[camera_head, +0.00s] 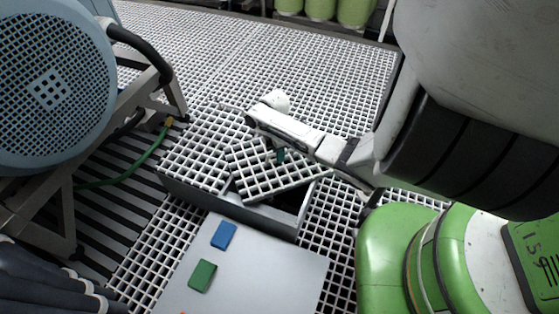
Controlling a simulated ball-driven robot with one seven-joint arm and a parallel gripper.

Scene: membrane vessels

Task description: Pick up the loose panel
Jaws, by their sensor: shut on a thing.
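The loose panel (262,181) is a white grating piece with dark square holes. It lies tilted and turned over a dark rectangular opening (284,203) in the grating floor. My gripper (280,156) is above the panel's far edge and is shut on it. The fingertips are small, and the exact grip point is partly hidden by my wrist and the grating.
A grey plate (246,268) in front carries a blue block (223,235) and a green block (202,276). A large blue-grey drum (50,90) on a frame stands left, with a green hose (130,174) below. Green vessels (322,10) stand at the back. The far grating is clear.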

